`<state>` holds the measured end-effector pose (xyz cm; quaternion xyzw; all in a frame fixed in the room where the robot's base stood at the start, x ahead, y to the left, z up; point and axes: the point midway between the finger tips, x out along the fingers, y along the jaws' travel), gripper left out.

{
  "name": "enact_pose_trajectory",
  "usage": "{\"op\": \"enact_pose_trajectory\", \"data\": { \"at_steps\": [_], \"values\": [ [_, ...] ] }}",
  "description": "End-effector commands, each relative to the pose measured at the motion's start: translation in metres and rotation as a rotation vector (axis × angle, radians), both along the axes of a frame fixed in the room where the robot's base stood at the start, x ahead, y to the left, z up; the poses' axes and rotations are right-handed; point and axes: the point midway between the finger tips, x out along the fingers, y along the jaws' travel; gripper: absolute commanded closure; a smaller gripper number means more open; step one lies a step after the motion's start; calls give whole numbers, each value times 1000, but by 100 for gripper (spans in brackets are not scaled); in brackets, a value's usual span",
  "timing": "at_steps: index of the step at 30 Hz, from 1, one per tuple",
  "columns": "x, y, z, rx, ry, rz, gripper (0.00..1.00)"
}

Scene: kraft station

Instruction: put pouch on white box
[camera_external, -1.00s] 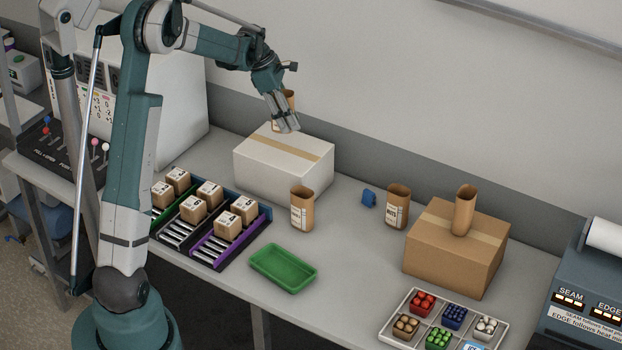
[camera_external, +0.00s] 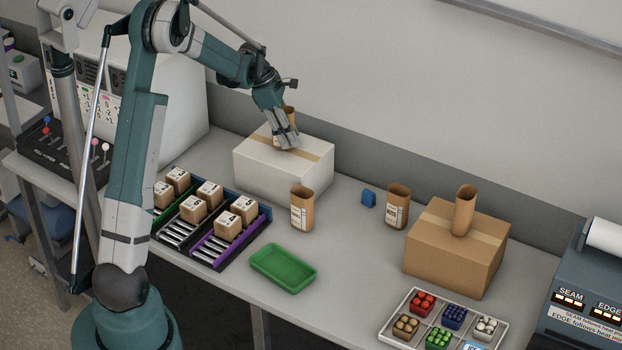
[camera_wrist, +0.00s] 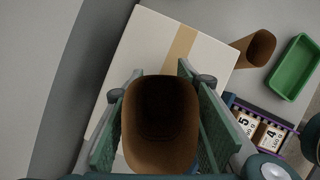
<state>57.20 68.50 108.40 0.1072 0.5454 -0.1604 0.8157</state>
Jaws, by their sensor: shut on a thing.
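The white box (camera_external: 262,172) stands closed at the back of the bench, with a tan tape strip across its top. My gripper (camera_external: 286,143) is over the box top, shut on a brown paper pouch (camera_external: 290,115). The pouch is upright with its open mouth up; its lower part is hidden behind the fingers, so I cannot tell whether it touches the box. In the wrist view the pouch (camera_wrist: 160,115) sits between both fingers, with the white box top (camera_wrist: 150,50) beneath it.
Two more pouches (camera_external: 302,208) (camera_external: 397,206) stand on the bench, and another (camera_external: 464,210) stands on a brown box (camera_external: 452,262). A green tray (camera_external: 283,269), a rack of small cartons (camera_external: 213,250), a blue object (camera_external: 368,198) and a divided tray (camera_external: 398,340) are nearby.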

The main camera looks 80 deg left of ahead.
Motion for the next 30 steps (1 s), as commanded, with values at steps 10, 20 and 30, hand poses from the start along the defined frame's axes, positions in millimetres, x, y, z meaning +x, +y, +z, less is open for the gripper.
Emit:
{"op": "enact_pose_trajectory", "data": {
  "at_steps": [10, 20, 30],
  "values": [
    [0, 0, -4, 0, 0, 0, 82],
    [0, 0, -7, 0, 0, 0, 55],
    [0, 0, -6, 0, 0, 0, 55]
  ]
}}
